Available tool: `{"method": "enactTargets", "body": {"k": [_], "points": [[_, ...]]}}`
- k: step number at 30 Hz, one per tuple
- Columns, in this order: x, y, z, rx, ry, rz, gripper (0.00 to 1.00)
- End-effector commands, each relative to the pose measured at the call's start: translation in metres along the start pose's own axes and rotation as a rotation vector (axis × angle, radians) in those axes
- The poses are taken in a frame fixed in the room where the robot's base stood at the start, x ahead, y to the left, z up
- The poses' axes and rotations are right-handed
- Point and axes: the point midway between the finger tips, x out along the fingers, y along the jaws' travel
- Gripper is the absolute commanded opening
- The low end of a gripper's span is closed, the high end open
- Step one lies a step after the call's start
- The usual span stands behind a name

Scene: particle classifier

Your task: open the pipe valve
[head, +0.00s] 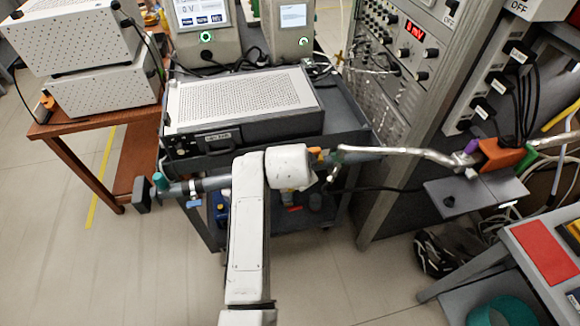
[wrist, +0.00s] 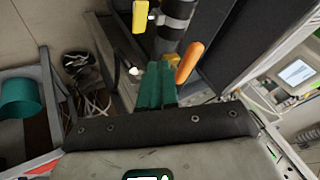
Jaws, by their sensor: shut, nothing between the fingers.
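A grey pipe (head: 215,183) runs sideways across the middle of the head view, in front of the cart. In the wrist view a dark grey pipe (wrist: 176,18) stands upright, with an orange lever-like handle (wrist: 190,62) and a yellow piece (wrist: 140,16) beside it. A small orange-yellow piece (head: 318,154) also shows right of my wrist in the head view. My gripper (wrist: 156,68) has teal fingers, shut and empty, with tips close left of the orange handle. I cannot tell whether they touch it. My wrist hides part of the pipe in the head view.
A cart with a grey instrument (head: 242,101) stands behind the pipe. A tall rack (head: 400,90) is to the right, with a grey bench (head: 548,250) at lower right. A wooden table (head: 85,130) is at left. Floor is open at lower left.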

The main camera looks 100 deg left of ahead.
Motion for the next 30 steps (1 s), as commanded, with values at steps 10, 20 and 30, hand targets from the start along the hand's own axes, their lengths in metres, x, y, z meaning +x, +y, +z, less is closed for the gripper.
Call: {"method": "enactTargets", "body": {"k": [10,20,30], "points": [[-0.052,-0.004,0.005,0.002,0.002,0.000,0.00],[-0.078,-0.006,0.007,0.002,-0.001,0.004,0.00],[-0.079,-0.006,0.007,0.002,0.000,0.004,0.00]]}}
